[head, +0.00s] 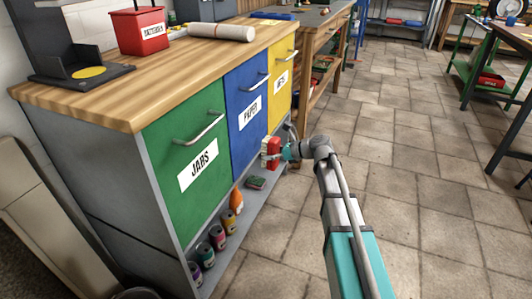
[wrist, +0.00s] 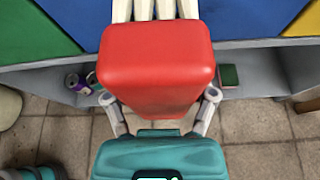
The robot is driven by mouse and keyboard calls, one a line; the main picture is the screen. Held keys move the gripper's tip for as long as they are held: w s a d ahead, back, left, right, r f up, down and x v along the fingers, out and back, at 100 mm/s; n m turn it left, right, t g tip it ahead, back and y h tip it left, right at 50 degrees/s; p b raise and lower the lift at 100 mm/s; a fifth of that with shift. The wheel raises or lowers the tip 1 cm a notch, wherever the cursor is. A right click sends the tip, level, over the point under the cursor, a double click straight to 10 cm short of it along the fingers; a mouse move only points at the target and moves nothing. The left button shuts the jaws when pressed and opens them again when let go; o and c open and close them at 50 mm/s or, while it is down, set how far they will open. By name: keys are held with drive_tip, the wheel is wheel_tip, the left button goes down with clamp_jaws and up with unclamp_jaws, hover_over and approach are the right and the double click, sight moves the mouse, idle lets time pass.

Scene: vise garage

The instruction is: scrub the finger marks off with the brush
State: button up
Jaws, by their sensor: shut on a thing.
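The brush (wrist: 156,70) has a red block back and cream bristles (wrist: 146,10). My gripper (wrist: 160,100) is shut on the red block, with one finger at each side. In the wrist view the bristles point up the picture towards the drawer fronts; whether they touch is hidden. In the head view the brush (head: 270,147) is at the lower part of the cabinet, near the blue PAPER drawer (head: 247,103) and yellow drawer (head: 281,75). The green JARS drawer (head: 186,150) is at the left. I cannot make out finger marks on any front.
An open low shelf (head: 257,207) under the drawers holds several cans (head: 218,237), an orange bottle (head: 236,200) and a small green-and-red item (head: 255,182). A red BATTERIES bin (head: 140,32) and a white roll (head: 221,32) lie on the wooden top.

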sight(254, 147)
drive_tip(key=shift+d, duration=0.25)
drive_tip(key=shift+s+d, duration=0.3)
drive_tip(key=shift+d, duration=0.4)
drive_tip(key=shift+s+d, duration=0.25)
drive_tip(key=shift+d, duration=0.4)
drive_tip(key=shift+w, duration=0.1)
drive_tip(key=shift+w+d+f+b, duration=0.1)
drive_tip(key=shift+w+f+b, duration=0.1)
drive_tip(key=shift+w, duration=0.45)
drive_tip(key=shift+w+f+b, duration=0.25)
drive_tip(key=shift+w, duration=0.4)
drive_tip(key=shift+w+d+f+b, duration=0.1)
drive_tip(key=shift+w+f+b, duration=0.1)
drive_tip(key=shift+w, duration=0.45)
drive_tip(key=shift+a, duration=0.15)
drive_tip(key=shift+w+a, duration=0.35)
drive_tip(key=shift+a, duration=0.55)
drive_tip(key=shift+w+a, duration=0.3)
drive_tip(key=shift+a, duration=0.65)
drive_tip(key=shift+w+a, duration=0.35)
drive_tip(key=shift+a, duration=0.55)
drive_tip(key=shift+w+a, duration=0.2)
drive_tip(key=shift+a, duration=0.3)
drive_tip(key=shift+w+a, duration=0.2)
drive_tip(key=shift+a, duration=0.25)
drive_tip(key=shift+w+d, duration=0.4)
drive_tip(key=shift+w, duration=0.45)
drive_tip(key=shift+w+d, duration=0.35)
drive_tip(key=shift+w, duration=0.45)
